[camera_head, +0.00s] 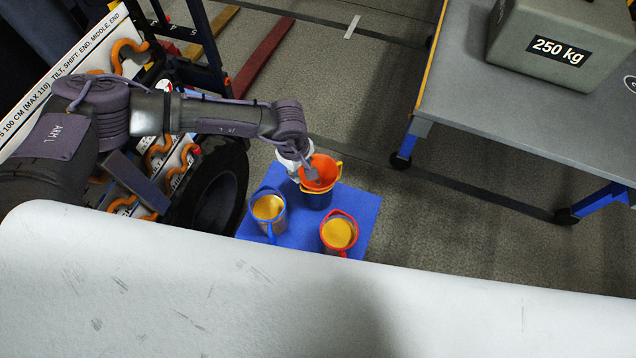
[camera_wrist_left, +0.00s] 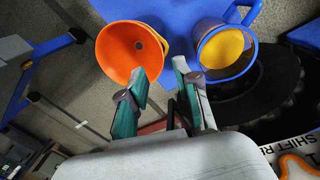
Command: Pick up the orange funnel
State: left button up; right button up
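The orange funnel (camera_head: 325,166) shows in the head view with its wide mouth facing up, at the far part of a blue mat. A dark blue body and a yellow handle show beneath and beside it; how it rests on them is partly hidden. In the left wrist view the gripper (camera_wrist_left: 160,76) is open and empty. One fingertip overlaps the near rim of the funnel (camera_wrist_left: 122,50); I cannot tell if it touches. The other finger is to the right of the funnel. My right gripper is not in view.
On the blue mat (camera_head: 362,212) stand a blue-rimmed mug (camera_head: 268,207) and a red-rimmed mug (camera_head: 338,233), both yellow inside. A black tire (camera_head: 222,195) is left of the mat. A grey table (camera_head: 470,90) bears a 250 kg block (camera_head: 560,48) at right.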

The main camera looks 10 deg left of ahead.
pick_arm(q)
jog(key=f+b, duration=0.1)
jog(key=f, duration=0.1)
jog(key=f+b, duration=0.2)
jog(key=f, duration=0.1)
jog(key=f+b, duration=0.2)
jog(key=f, duration=0.1)
jog(key=shift+w+d, duration=0.25)
jog(key=shift+w, duration=0.15)
jog(key=shift+r, duration=0.1)
grip_shut()
